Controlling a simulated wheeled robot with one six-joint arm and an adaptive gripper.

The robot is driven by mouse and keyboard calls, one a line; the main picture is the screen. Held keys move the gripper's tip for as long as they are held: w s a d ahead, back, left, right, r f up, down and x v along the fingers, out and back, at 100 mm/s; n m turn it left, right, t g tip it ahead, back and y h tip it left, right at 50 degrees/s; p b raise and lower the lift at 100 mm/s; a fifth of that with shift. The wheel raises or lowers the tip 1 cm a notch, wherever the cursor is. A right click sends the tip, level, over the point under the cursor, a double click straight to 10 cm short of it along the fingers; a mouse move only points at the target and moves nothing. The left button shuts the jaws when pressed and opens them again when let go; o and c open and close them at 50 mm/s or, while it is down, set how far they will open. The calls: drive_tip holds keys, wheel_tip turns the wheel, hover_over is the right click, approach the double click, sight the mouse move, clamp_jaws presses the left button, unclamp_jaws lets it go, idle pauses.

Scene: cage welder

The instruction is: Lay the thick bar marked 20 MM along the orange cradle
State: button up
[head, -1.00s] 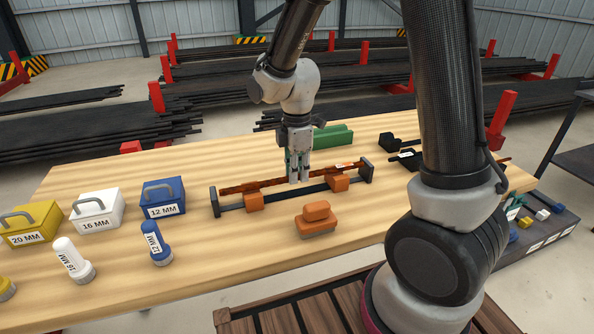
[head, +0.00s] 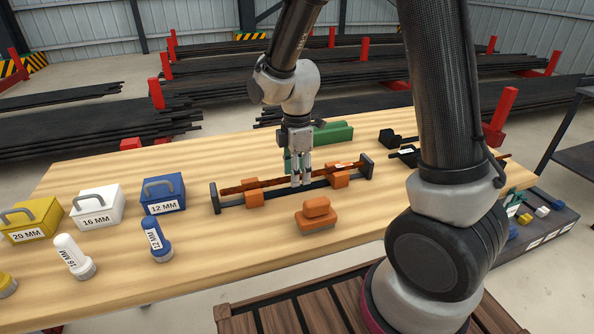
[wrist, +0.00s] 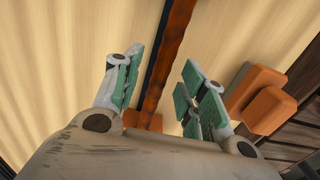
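A rusty brown bar (head: 262,184) lies along the cradle, over its orange blocks (head: 254,199) and between the dark upright end plates (head: 214,199). A small white tag near its right end is too small to read. The cradle's dark rail (head: 277,196) runs below the bar. My gripper (head: 300,184) points down at the middle of the bar. In the wrist view the green-padded fingers (wrist: 158,85) stand apart on either side of the bar (wrist: 168,65), with gaps showing. The fingertips' depth beside the bar is hard to tell.
An orange block-shaped item (head: 316,215) sits in front of the cradle. Yellow (head: 30,220), white (head: 97,206) and blue (head: 163,194) handled blocks stand at left, with marked cylinders before them. A green block (head: 333,133) and black items (head: 404,153) are behind.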

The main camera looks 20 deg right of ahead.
wheel_tip(320, 180, up, 12)
drive_tip(key=s+d+r+m+t, duration=0.2)
drive_tip(key=s+d+r+m, duration=0.2)
drive_tip(key=s+d+m, duration=0.3)
drive_tip(key=s+d+r+m+t, duration=0.2)
drive_tip(key=s+d+r+m, duration=0.2)
drive_tip(key=s+d+m, duration=0.3)
drive_tip(key=s+m, duration=0.4)
drive_tip(key=s, duration=0.1)
drive_tip(key=shift+d+r, duration=0.3)
drive_tip(key=shift+d, duration=0.05)
